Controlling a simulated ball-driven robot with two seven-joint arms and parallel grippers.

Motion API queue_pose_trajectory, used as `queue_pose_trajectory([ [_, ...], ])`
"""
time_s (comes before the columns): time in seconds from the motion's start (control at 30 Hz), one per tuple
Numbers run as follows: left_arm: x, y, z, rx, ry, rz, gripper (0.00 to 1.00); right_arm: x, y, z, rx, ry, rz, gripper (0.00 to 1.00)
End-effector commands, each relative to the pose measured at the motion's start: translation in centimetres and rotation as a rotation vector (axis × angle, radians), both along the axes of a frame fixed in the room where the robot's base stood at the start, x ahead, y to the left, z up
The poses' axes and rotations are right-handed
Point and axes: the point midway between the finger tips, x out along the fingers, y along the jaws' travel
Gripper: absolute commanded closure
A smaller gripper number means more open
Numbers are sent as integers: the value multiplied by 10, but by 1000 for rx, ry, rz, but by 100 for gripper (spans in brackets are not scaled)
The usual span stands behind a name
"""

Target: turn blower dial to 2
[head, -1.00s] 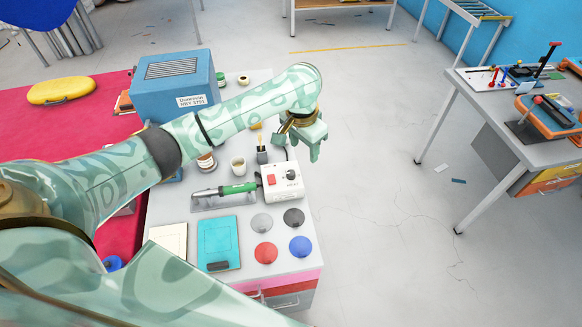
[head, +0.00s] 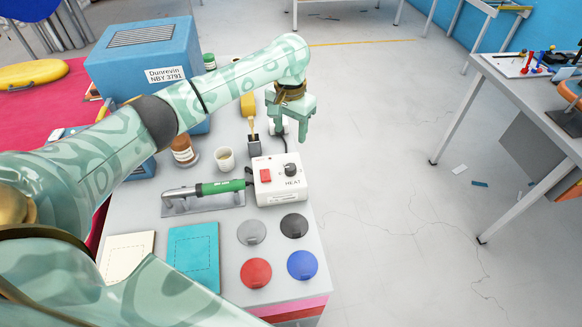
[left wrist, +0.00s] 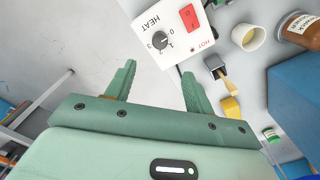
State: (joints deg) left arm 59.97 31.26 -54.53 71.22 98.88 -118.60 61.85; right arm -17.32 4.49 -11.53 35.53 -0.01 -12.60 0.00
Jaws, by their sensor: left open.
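The blower's white control box (head: 280,182) sits on the bench with its HEAT dial (head: 291,170), a dark round knob, and a red switch (head: 265,175). In the left wrist view the dial (left wrist: 160,40) shows numbers around it from 0 to 3. I cannot tell for sure which number its pointer faces. A green-handled blower (head: 223,187) lies on a grey stand to the left of the box. My left gripper (head: 291,130) is open and empty, apart from the dial. In the wrist view its fingers point toward the box (left wrist: 158,72). My right gripper is not in view.
Behind the box stand a brush in a dark holder (head: 253,146), a white cup (head: 225,159), a brown jar (head: 183,150) and a large blue case (head: 150,75). Several coloured discs (head: 302,265) lie in front. Open floor is to the right.

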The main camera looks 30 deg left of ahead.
Motion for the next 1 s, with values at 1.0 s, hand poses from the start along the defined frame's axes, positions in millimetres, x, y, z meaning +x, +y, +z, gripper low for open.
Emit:
queue_pose_trajectory([
  [1.0, 0, 0, -141, 0, 0, -1, 49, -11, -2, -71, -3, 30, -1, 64],
])
